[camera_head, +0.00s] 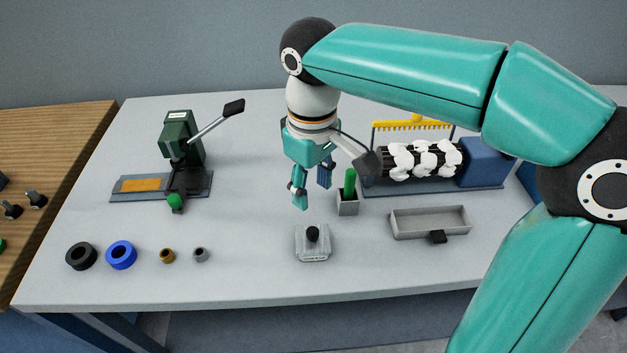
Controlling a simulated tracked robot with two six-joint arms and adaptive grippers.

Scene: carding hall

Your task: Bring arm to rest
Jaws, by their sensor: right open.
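My right arm (418,66) is teal and comes in from the right, bent over the back of the table. Its gripper (309,196) points down above the middle of the table, open and empty, with its fingertips apart. It hangs behind a small grey block with a black knob (313,245) and just left of a grey holder (347,205) with a green-handled tool (350,183) in it. My left gripper is not in view.
A green lever press (181,140) stands at the left. Several rings, including a blue one (121,255), lie front left. A roller with white tufts (425,160), a yellow comb (412,125) and a shallow grey tray (430,224) are at the right.

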